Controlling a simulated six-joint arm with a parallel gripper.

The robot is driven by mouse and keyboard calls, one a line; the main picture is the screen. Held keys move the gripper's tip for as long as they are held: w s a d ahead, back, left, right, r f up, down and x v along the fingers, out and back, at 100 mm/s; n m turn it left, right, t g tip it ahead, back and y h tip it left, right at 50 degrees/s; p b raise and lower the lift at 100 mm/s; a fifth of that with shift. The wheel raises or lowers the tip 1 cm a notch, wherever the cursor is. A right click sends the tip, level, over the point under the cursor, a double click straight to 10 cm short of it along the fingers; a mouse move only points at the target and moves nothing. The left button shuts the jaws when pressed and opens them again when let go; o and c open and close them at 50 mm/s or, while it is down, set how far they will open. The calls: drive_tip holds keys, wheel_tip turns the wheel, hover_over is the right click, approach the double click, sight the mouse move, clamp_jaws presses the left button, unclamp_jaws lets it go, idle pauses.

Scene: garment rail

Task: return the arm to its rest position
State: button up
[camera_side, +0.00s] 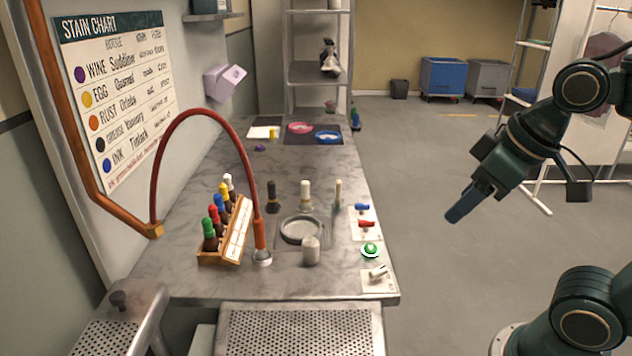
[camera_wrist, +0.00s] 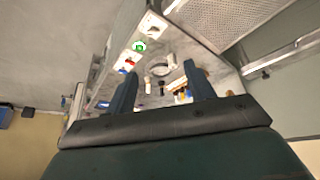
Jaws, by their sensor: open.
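My gripper (camera_side: 465,206) hangs in the air to the right of the marble worktop (camera_side: 300,276), over the open floor, and points down and to the left. It is apart from everything on the worktop. In the wrist view its two dark blue fingers (camera_wrist: 160,92) stand well apart with nothing held between them. The worktop, with its ring and bottles, shows beyond the fingers there, far off. In the side view the fingers overlap, so the gap between them is hidden.
A wooden rack of capped bottles (camera_side: 237,228) and a curved red hose (camera_side: 262,180) stand on the worktop. A green button (camera_side: 370,250) and switches line its right edge. A garment rail (camera_side: 548,150) stands behind my arm. Open floor (camera_side: 440,270) lies between.

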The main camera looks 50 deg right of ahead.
drive_tip(key=shift+s+f+m, duration=0.35)
drive_tip(key=shift+s+m, duration=0.05)
drive_tip(key=shift+s, duration=0.35)
idle(0.8)
